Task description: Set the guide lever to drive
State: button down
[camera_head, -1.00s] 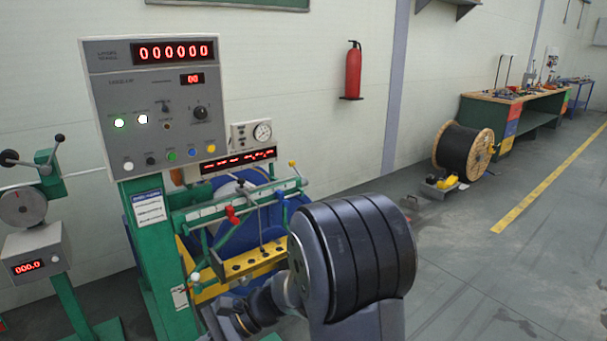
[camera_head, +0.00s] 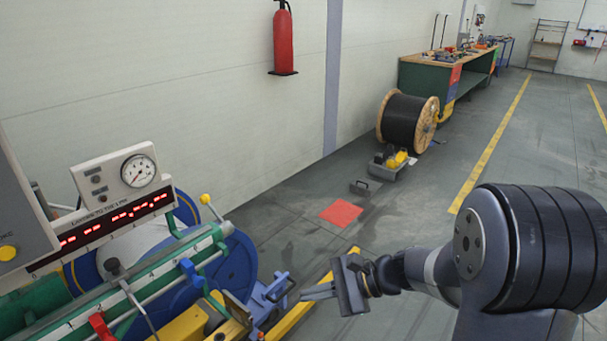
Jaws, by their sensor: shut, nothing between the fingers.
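The strander's green guide bar (camera_head: 150,270) runs across the lower left. It carries a black-knobbed lever (camera_head: 114,268), a red handle (camera_head: 100,325) and a blue handle (camera_head: 188,270). A yellow-knobbed lever (camera_head: 206,200) stands at its far right end. I cannot tell from this view which one is the guide lever or read its position marks. My gripper (camera_head: 304,293) is shut and empty, its fingers pointing left, to the right of the machine and apart from all these levers.
A blue reel (camera_head: 235,262) sits behind the bar, with a gauge box (camera_head: 130,170) above left. A yellow rail (camera_head: 300,315) lies close to my gripper. A red floor patch (camera_head: 341,213), a cable drum (camera_head: 407,121) and a workbench (camera_head: 420,75) stand farther back.

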aim_at(226, 228)
jog(key=i+l+z, duration=0.1)
jog(key=i+z, duration=0.15)
jog(key=i, duration=0.2)
jog(key=i+z, duration=0.25)
jog(key=i, duration=0.2)
jog(key=i+u, duration=0.2)
jog(key=u, duration=0.15)
jog(key=i+u, duration=0.2)
jog(key=u, duration=0.2)
jog(key=i+u, duration=0.2)
jog(key=u, duration=0.15)
jog(key=i+u, duration=0.45)
jog(key=u, duration=0.25)
